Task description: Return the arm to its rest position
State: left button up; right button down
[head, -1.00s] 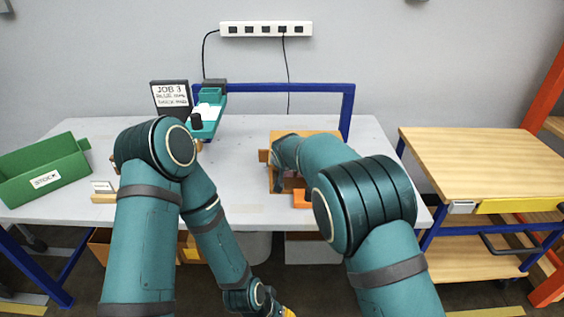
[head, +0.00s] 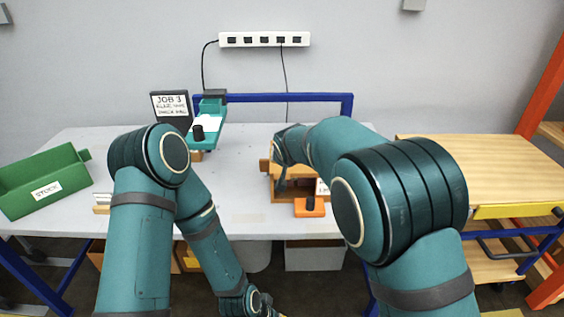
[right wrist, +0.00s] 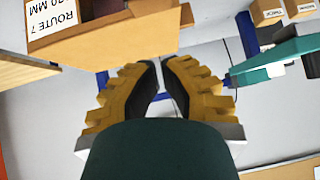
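My right arm reaches over the table, its wrist above the wooden box (head: 285,197); its fingers are not clear in the head view. In the right wrist view my right gripper (right wrist: 160,63) has its yellow fingers a narrow gap apart, with nothing between them. A wooden box labelled ROUTE 7 (right wrist: 110,30) is beside the fingertips at upper left, apart from them. My left arm hangs down in front of the table; only a sliver of yellow from my left gripper (head: 284,315) shows at the bottom edge, so its fingers are cut off.
An orange block with a black knob (head: 310,208) sits before the box. A teal device with white paper (head: 207,127) and a JOB 3 sign (head: 170,105) stand at the back. A green STOCK bin (head: 45,182) is left; a wooden cart (head: 480,165) is right. The table's middle is clear.

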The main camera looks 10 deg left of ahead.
jog(key=s+r, duration=0.3)
jog(key=s+d+f+m+g, duration=0.15)
jog(key=s+d+f, duration=0.35)
jog(key=d+f, duration=0.55)
jog(key=s+d+f+m+g, duration=0.1)
jog(key=s+d+f+g, duration=0.2)
jog(key=s+d+f, duration=0.7)
jog(key=s+d+f+g, duration=0.1)
jog(key=s+d+f, duration=0.1)
jog(key=s+f, duration=0.3)
jog(key=s+d+f+m+g, duration=0.1)
jog(key=s+d+f, duration=0.2)
jog(key=s+f, duration=0.3)
jog(key=s, duration=0.4)
jog(key=shift+s+d+y, duration=0.15)
jog(key=shift+s+y, duration=0.1)
jog(key=shift+y, duration=0.05)
jog(key=shift+m, duration=0.25)
